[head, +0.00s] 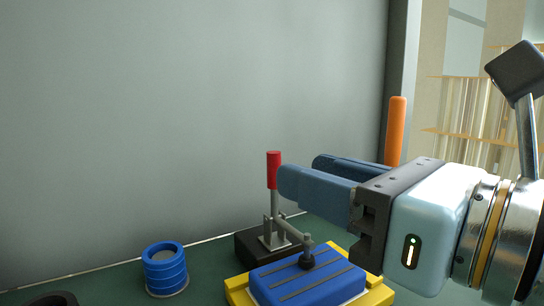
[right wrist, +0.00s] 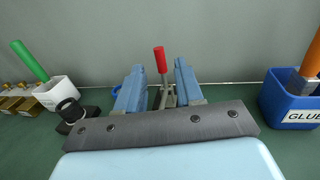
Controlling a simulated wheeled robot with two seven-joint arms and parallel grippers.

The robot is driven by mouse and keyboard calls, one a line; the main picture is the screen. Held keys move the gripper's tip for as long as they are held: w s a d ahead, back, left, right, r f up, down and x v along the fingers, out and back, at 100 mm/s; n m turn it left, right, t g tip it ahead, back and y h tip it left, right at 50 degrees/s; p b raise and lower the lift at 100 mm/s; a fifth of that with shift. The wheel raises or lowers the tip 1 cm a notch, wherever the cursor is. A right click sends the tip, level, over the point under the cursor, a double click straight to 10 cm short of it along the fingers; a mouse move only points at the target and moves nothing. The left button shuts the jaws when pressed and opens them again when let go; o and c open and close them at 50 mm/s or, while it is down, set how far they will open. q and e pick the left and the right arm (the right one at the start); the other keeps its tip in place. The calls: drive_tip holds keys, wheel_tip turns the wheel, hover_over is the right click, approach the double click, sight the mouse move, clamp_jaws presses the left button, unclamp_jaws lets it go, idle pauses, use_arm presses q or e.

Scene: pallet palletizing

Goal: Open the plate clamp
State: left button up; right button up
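The plate clamp (head: 285,231) has an upright red handle (head: 273,170) and a grey arm whose black tip presses on the blue plate (head: 305,280). The plate lies in a yellow fixture (head: 238,291). My right gripper (head: 305,172) reaches in from the right with its blue fingers apart, close to the red handle. In the right wrist view the red handle (right wrist: 160,60) stands between the open fingers (right wrist: 155,85), beyond or level with their tips, with no visible contact. My left gripper is not in view.
A blue ribbed cylinder (head: 165,268) stands left of the clamp. In the right wrist view a blue bin labelled GLUE (right wrist: 290,100) with an orange stick (right wrist: 312,55) is at right, and a white cup (right wrist: 57,93) with a green stick (right wrist: 30,62) at left. A grey wall (head: 150,120) rises behind.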

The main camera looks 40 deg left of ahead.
sight(274, 181)
drive_tip(key=a, duration=0.3)
drive_tip(key=w+a+p, duration=0.1)
drive_tip(key=a, duration=0.2)
drive_tip(key=shift+w, duration=0.1)
clamp_jaws()
